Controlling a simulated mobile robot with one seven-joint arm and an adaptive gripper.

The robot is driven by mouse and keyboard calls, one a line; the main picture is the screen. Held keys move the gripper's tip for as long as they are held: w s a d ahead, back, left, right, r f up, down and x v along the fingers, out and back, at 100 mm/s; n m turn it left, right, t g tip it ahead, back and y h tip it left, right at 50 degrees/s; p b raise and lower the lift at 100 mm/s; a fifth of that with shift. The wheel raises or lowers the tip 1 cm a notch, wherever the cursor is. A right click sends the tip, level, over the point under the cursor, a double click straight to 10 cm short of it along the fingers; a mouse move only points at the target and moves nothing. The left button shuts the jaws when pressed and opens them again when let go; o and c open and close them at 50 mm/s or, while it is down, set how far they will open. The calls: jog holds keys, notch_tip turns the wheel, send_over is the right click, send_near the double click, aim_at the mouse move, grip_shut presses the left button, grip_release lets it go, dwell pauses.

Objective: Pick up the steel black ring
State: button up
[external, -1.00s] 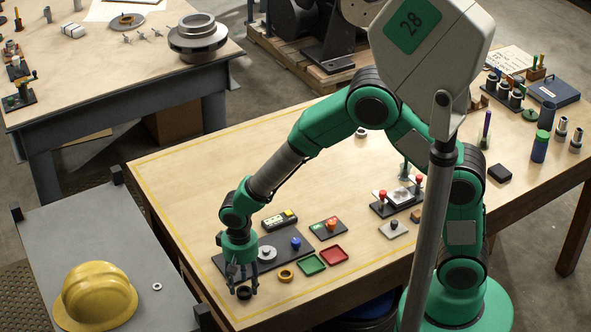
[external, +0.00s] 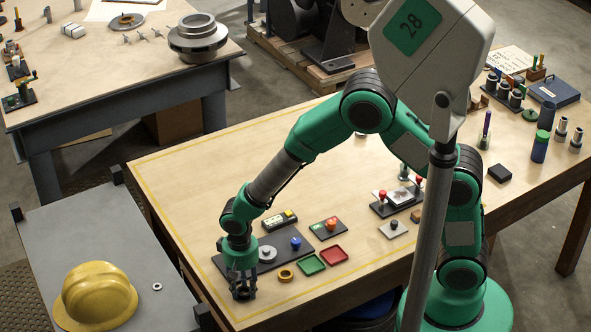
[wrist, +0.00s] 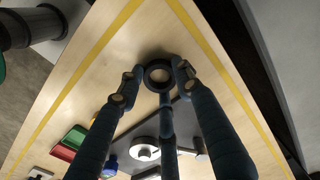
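The black ring (wrist: 148,72) lies on the wooden table near its front-left corner, seen in the wrist view between the fingertips of my gripper (wrist: 156,78). The fingers stand around the ring from several sides. Small gaps seem to show between the left fingertip and the ring; the right fingertip is very close to it. In the external view my gripper (external: 243,293) is down at the table, and its fingers mostly hide the ring.
A brass ring (external: 286,275) lies just right of my gripper. A dark base plate (external: 222,263) with a grey disc and blue knob is behind it. Green (external: 311,265) and red (external: 334,255) trays sit further right. The table edge is close in front.

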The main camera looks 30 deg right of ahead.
aim_at(244, 295)
jog(key=shift+r, duration=0.2)
jog(key=shift+r, duration=0.6)
notch_tip(244, 295, up, 2)
jog(key=shift+r+p, duration=0.15)
jog(key=shift+p, duration=0.2)
jog(key=s+d, duration=0.7)
jog(key=s+d+r+p, duration=0.1)
jog(key=s+d, duration=0.3)
jog(key=shift+s, duration=0.25)
